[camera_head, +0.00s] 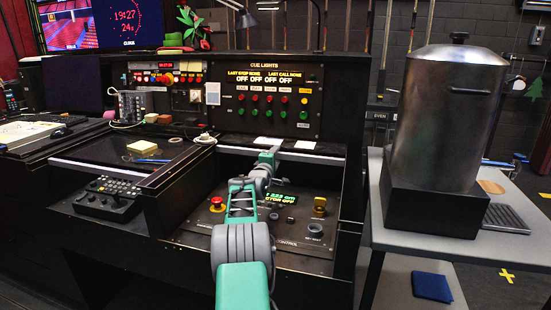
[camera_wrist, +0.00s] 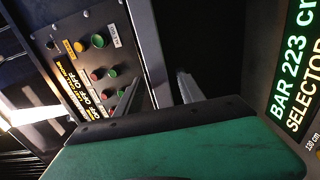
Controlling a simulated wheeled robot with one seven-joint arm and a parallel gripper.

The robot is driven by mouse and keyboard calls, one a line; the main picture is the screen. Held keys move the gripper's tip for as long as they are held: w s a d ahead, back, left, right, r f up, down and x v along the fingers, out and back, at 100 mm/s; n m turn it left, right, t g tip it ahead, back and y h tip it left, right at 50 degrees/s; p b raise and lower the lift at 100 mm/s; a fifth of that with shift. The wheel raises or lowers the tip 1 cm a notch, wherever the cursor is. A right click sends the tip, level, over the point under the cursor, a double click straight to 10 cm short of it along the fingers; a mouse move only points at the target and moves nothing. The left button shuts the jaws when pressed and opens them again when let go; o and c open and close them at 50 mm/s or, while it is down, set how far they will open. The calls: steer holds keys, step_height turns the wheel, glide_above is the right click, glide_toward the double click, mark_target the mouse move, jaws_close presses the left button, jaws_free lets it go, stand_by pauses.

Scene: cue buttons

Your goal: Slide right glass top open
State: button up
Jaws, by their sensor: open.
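The right bay of the desk holds a sunken control panel (camera_head: 285,222) with a green-lit display reading BAR 223 cm and SELECTOR. The right glass top itself is hard to make out; I cannot tell how much of the bay it covers. A pale grey edge strip (camera_head: 300,157) runs along the back of this bay. My gripper (camera_head: 270,153) reaches over the bay to that back edge, and my arm hides part of the panel. In the wrist view my gripper (camera_wrist: 160,88) is open, its dark fingers apart with nothing seen held. Contact with the glass cannot be told.
The cue lights panel (camera_head: 265,98) stands upright behind the bay. The left bay's dark glass top (camera_head: 100,157) bears a yellow notepad (camera_head: 142,147). A black control box (camera_head: 108,197) sits in front. A metal urn (camera_head: 447,115) stands on a side table at right.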

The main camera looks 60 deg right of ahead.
steer(key=v, duration=0.8)
steer(key=shift+p, duration=0.3)
steer(key=shift+w, duration=0.1)
